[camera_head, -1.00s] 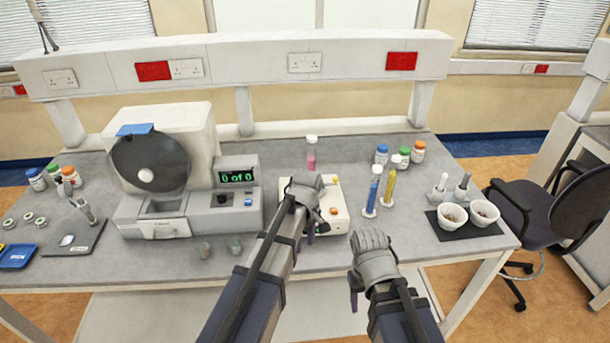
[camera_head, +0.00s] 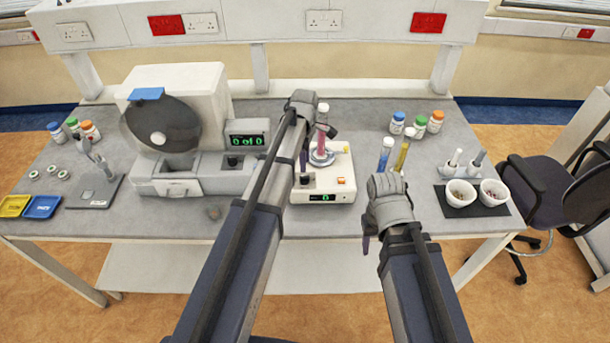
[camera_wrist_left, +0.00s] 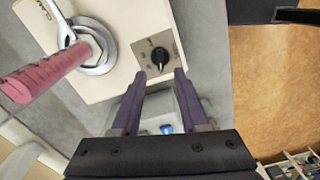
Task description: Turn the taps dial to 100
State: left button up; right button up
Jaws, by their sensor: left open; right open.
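The white tapping machine (camera_head: 335,163) stands mid-table with a lit display and a pink-filled cylinder (camera_head: 322,130) on its round holder. Its black dial (camera_wrist_left: 160,57) sits on a grey scale plate in the left wrist view; I cannot read the setting. The dial also shows in the head view (camera_head: 306,180). My left gripper (camera_wrist_left: 158,78) is open, its two purple fingers pointing at the dial, which lies just beyond and between the tips. I cannot tell whether they touch it. My right gripper (camera_head: 366,240) is open and empty, in front of the table edge.
The tablet counter (camera_head: 186,140) with display reading 0 of 0 stands left of the machine. Blue (camera_head: 384,155) and yellow (camera_head: 403,150) cylinders stand to its right. Two mortars (camera_head: 460,194) sit on a black mat at the right. The table's front strip is mostly clear.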

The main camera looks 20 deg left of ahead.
aim_at(305, 177)
pick_arm(q)
notch_tip(305, 177, down, 6)
jog(key=b, duration=0.5)
jog(key=shift+c, duration=0.3)
grip_shut()
